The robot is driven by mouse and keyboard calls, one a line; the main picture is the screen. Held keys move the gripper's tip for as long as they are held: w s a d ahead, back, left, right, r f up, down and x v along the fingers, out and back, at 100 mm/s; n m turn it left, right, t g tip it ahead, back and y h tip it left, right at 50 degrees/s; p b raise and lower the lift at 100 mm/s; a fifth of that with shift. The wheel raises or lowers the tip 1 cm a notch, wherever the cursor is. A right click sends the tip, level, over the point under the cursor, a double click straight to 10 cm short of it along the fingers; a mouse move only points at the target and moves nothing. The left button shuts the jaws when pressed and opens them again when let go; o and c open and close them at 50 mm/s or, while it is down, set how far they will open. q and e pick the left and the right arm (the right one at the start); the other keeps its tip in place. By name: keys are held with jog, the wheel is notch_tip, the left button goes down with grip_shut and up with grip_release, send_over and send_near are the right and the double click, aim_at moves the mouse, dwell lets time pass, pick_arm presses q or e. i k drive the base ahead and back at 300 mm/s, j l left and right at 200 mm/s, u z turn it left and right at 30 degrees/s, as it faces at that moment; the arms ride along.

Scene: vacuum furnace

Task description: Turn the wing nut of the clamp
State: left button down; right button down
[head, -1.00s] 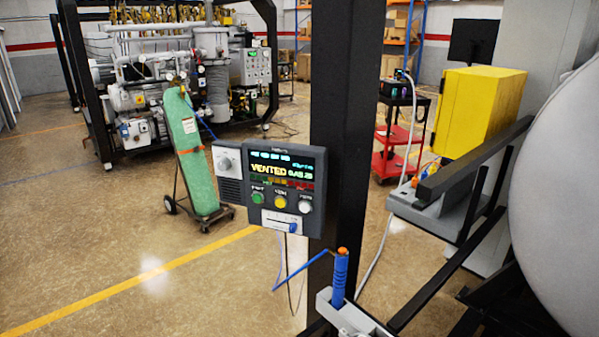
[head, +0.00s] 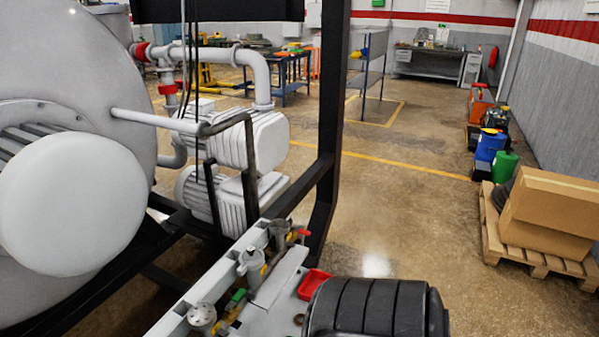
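I cannot make out a clamp with a wing nut for certain in the head view. A white rail (head: 207,290) with several small fittings runs up from the bottom edge beside the furnace frame. A grey fitting (head: 250,264), a pale round knob (head: 201,315), a green handle (head: 237,297) and a red handle (head: 303,233) sit along it. Red bands (head: 168,89) show on the pale pipe at the upper left. Neither of my grippers is in view.
The furnace vessel (head: 118,70) fills the left, with grey pumps (head: 268,140) beside it. A black post (head: 332,110) stands mid-view. A red tray (head: 313,284) lies low in the middle. Boxes on a pallet (head: 530,262) stand right. The floor between is clear.

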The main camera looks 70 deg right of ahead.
aim_at(241, 271)
jog(key=z, duration=0.4)
jog(key=k+z, duration=0.1)
jog(key=z, duration=0.35)
jog(key=l+z, duration=0.15)
jog(key=z, duration=0.25)
jog(key=k+z, duration=0.1)
jog(key=z, duration=0.35)
jog(key=i+l, duration=0.15)
jog(key=l, duration=0.2)
jog(key=i+l+u, duration=0.15)
jog(key=l, duration=0.2)
jog(key=i+l, duration=0.15)
jog(key=l, duration=0.25)
jog(key=i+l+u, duration=0.15)
jog(key=l, duration=0.2)
jog(key=i+l, duration=0.1)
jog(key=l, duration=0.3)
jog(key=u, duration=0.05)
